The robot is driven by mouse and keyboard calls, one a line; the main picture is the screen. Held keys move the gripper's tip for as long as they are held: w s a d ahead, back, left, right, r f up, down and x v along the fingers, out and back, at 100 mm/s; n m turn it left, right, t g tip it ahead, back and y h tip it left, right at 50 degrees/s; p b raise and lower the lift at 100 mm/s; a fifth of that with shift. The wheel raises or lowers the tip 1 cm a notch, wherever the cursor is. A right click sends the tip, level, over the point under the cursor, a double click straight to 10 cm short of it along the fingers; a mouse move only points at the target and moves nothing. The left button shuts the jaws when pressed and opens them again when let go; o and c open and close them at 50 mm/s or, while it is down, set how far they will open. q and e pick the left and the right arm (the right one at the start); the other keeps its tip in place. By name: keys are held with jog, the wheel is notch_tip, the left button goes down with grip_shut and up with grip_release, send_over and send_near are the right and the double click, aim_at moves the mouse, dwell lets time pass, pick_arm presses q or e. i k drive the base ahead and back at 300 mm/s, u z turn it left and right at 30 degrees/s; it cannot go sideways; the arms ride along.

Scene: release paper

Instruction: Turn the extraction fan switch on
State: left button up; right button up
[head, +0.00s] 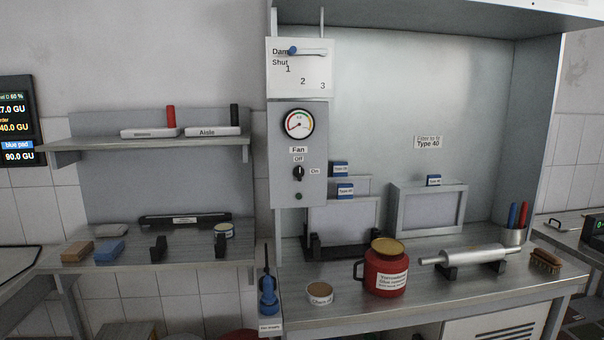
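The fan switch (298,173) is a black rotary knob on the grey control panel (314,142) at the left side of the fume hood. The label "Fan" sits above it, with "Off" just over the knob and "On" to its right. The knob appears upright, toward "Off". A small dark green lamp (298,196) below it looks unlit. A round gauge (298,124) is above. Neither of my grippers is in view.
A damper plate (300,80) with a blue-knobbed lever is above the panel. On the bench below stand a red jar (387,272), a small round tub (319,293) and a metal cylinder (465,256). A blue bottle (267,293) stands left of the bench. The space before the switch is clear.

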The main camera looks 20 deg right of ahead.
aim_at(298, 171)
jog(key=z, duration=0.05)
jog(key=i, duration=0.9)
jog(key=u, duration=0.1)
